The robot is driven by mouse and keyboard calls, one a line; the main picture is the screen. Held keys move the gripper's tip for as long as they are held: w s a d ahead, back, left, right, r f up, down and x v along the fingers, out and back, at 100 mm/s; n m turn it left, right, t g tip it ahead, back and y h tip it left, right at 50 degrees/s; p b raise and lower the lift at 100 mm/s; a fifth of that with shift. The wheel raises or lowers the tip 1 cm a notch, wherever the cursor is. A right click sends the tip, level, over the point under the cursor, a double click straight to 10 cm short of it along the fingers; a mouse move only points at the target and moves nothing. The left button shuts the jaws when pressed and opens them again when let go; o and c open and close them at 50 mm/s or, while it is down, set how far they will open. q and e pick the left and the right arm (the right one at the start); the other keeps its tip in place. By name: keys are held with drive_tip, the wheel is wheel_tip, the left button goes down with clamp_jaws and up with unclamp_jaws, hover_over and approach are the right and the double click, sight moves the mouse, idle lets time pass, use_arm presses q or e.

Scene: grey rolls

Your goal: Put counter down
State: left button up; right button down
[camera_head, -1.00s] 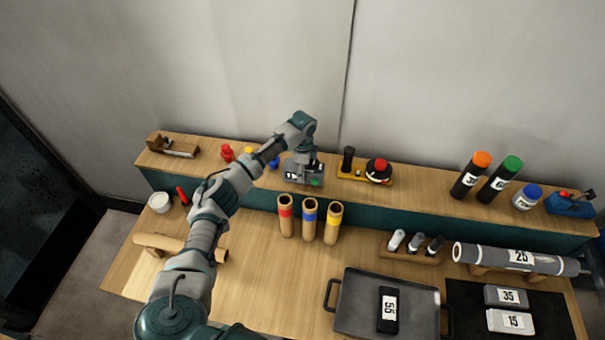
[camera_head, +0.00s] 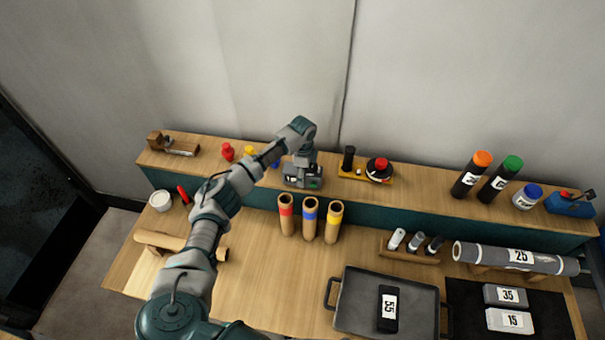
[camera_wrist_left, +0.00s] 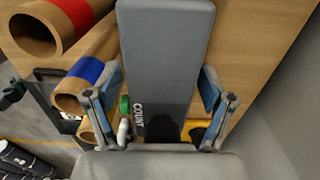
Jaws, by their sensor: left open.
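The counter (camera_head: 291,182) is a small grey box on the raised back shelf, left of the shelf's middle. In the left wrist view its long grey top, marked COUNT (camera_wrist_left: 165,60), fills the middle of the picture. My left gripper (camera_head: 305,172) is over the counter from above. In the left wrist view the left gripper (camera_wrist_left: 160,85) is open, with one finger on each side of the counter and visible gaps between. The counter's underside is hidden. My right gripper is not in view.
Three upright tubes (camera_head: 310,222) with red, blue and yellow bands stand just in front of the shelf. A yellow-based device (camera_head: 352,174) is right of the counter. Small red and yellow pieces (camera_head: 228,152) stand to the left. A grey tray (camera_head: 355,312) lies front right.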

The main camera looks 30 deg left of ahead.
use_arm(q)
drive_tip(key=r, duration=0.5)
drive_tip(key=r+b, duration=0.1)
drive_tip(key=r, duration=0.5)
drive_tip(key=shift+a, duration=0.2)
drive_tip(key=shift+r, duration=0.35)
drive_tip(key=shift+s+f, duration=0.1)
